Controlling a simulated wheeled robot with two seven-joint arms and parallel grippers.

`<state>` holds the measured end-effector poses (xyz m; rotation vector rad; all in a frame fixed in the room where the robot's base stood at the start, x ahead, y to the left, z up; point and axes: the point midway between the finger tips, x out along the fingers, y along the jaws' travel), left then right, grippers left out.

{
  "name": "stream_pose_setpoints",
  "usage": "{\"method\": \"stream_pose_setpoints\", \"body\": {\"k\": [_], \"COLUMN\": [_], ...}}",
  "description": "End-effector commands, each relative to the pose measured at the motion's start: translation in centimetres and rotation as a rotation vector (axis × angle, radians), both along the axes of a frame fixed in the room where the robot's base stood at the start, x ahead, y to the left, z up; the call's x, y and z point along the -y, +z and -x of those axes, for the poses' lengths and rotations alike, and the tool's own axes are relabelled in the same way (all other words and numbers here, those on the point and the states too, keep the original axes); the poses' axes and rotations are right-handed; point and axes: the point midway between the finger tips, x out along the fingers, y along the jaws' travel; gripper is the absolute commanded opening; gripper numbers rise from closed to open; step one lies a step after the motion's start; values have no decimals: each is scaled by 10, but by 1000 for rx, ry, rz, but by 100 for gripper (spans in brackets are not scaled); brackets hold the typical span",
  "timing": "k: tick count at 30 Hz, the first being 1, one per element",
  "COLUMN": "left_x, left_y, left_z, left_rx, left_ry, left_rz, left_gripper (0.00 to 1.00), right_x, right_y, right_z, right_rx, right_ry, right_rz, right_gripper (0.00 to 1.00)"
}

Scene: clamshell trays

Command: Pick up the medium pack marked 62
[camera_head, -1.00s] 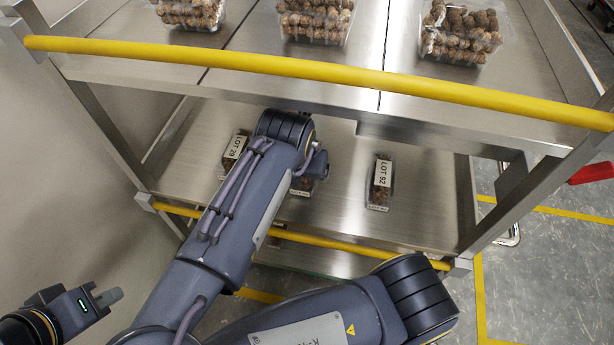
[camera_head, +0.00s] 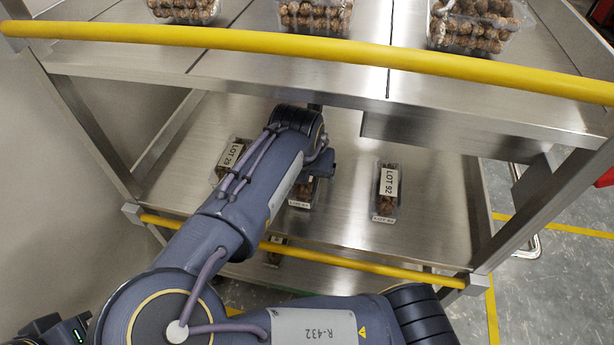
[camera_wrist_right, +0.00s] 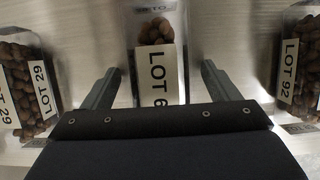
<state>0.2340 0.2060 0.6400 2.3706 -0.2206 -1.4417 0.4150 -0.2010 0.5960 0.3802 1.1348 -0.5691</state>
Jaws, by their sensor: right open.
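The middle clear pack of brown round pieces (camera_head: 301,193) lies on the lower shelf (camera_head: 345,215), partly hidden by my right arm in the head view. In the right wrist view this pack (camera_wrist_right: 156,32) has a white label reading LOT 6, its last digit cut off by my gripper body. My right gripper (camera_wrist_right: 160,84) is open, with one finger on each side of the pack's label; I cannot tell whether they touch it. My left gripper (camera_head: 72,330) shows only in part at the bottom left, its fingers not clearly visible.
A pack marked LOT 29 (camera_head: 230,158) lies to the left and one marked LOT 92 (camera_head: 387,190) to the right. The upper shelf's yellow bar (camera_head: 300,46) crosses above my arm. Several larger packs stand on the upper shelf. Bare shelf separates the lower packs.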

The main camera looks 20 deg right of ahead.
Motion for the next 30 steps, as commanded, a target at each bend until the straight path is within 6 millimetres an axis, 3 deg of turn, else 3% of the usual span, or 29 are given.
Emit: {"method": "stream_pose_setpoints", "body": {"k": [3,15,23,30], "left_x": [0,0,0,0], "left_y": [1,1,2,15], "left_z": [0,0,0,0], "left_rx": [0,0,0,0], "left_ry": [0,0,0,0], "left_rz": [0,0,0,0], "left_gripper": [0,0,0,0], "right_x": [0,0,0,0], "right_y": [1,1,3,24], "right_z": [0,0,0,-1], "right_rx": [0,1,1,2], "right_ry": [0,0,0,1], "right_rz": [0,1,1,1], "right_gripper": [79,30,30,30]}}
